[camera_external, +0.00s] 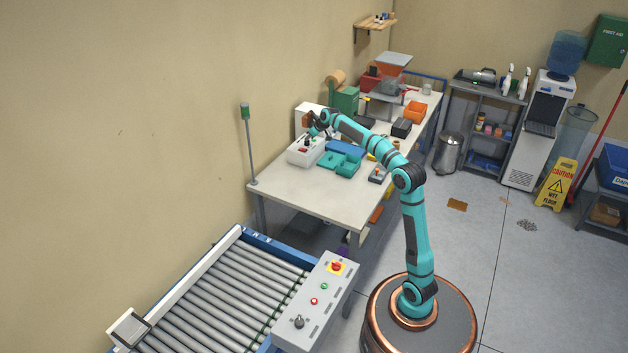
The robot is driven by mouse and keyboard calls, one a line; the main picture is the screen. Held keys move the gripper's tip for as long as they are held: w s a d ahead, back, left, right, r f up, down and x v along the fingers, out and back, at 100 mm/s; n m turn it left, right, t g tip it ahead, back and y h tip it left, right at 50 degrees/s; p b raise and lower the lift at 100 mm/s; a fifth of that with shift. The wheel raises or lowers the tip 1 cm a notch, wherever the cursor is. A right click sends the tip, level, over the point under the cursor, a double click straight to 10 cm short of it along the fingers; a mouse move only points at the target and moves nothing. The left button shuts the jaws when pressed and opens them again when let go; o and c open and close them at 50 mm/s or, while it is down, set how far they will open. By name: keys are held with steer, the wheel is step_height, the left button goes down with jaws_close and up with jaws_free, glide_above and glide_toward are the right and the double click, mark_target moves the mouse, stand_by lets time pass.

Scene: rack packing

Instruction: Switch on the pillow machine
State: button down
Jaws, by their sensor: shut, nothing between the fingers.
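A light grey box (303,156) with small dark and red details on top stands at the near left end of the long white table (311,194). I cannot tell for sure that it is the pillow machine, and no switch can be made out clearly. A white unit (302,110) with a brown part stands just behind it. My gripper (309,136) is at the end of the teal arm, shut and empty, over or just above the grey box. The fingertips are too small to tell whether they touch it.
Green trays (347,165) and a blue item (345,148) lie right of the grey box. A green-lamp pole (249,145) stands left of the table. A roller conveyor (230,290) with a grey control panel (319,300) is in front.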

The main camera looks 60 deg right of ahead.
mark_target(305, 150)
steer(key=f, duration=0.2)
steer(key=w+f, duration=0.1)
steer(key=f, duration=0.1)
steer(key=shift+w, duration=0.15)
steer(key=shift+f, duration=1)
steer(key=shift+s+f, duration=0.3)
steer(key=shift+f, duration=0.1)
steer(key=shift+r, duration=0.3)
steer(key=shift+r, duration=0.65)
